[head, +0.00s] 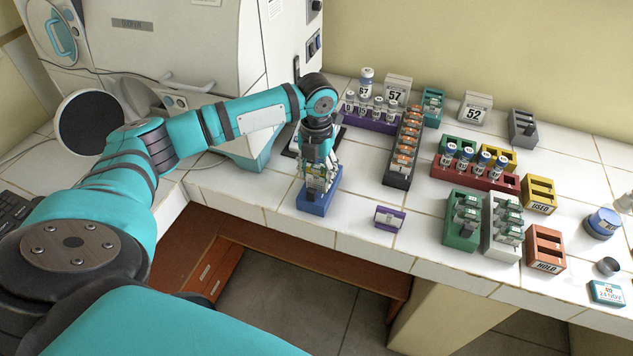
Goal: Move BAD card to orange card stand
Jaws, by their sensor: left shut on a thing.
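My left gripper (319,163) points down over the blue stand (313,206) near the bench's front edge. It is shut on a card among the upright cards (318,184) in that stand. The cards are small and partly hidden by the fingers, so I cannot read BAD on any of them or tell whether the held one is lifted. The orange card stand (545,250), marked HOLD, is at the right front, well apart from the gripper, and its visible slots look empty. My right gripper is out of view.
A dark rack with orange-marked items (399,178) stands right of the gripper. A small purple block (389,218) sits at the front. Green (449,236) and white (488,245) racks, a red vial rack (449,176) and a yellow USED stand (539,205) surround the orange stand's left and back.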

